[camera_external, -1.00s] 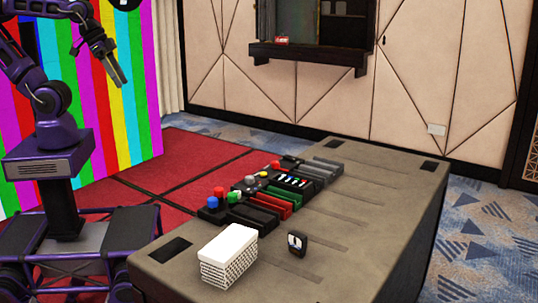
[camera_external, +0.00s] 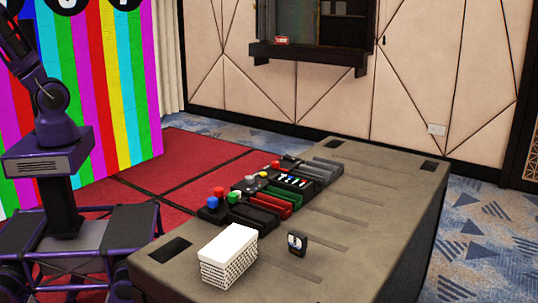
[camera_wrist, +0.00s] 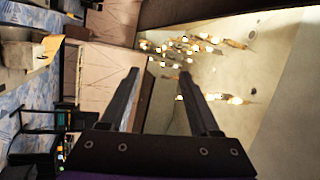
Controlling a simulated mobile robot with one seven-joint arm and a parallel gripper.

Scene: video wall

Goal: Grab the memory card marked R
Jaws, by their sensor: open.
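A small black card-like object with a pale label (camera_external: 297,244) stands on the grey table, right of the white box. Its marking is too small to read, so I cannot tell whether it is the memory card marked R. My gripper (camera_wrist: 158,73) is open and empty in the wrist view, pointing toward the ceiling lights and upper wall. In the external view only part of my arm shows at the left edge; the gripper is out of frame there. No card shows in the wrist view.
The grey table (camera_external: 375,232) holds a white-topped box (camera_external: 230,255) and a row of dark control modules (camera_external: 275,190) with coloured buttons. The table's right side is mostly clear. A colour-striped video wall (camera_external: 120,90) with round black markings at its top stands behind my arm.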

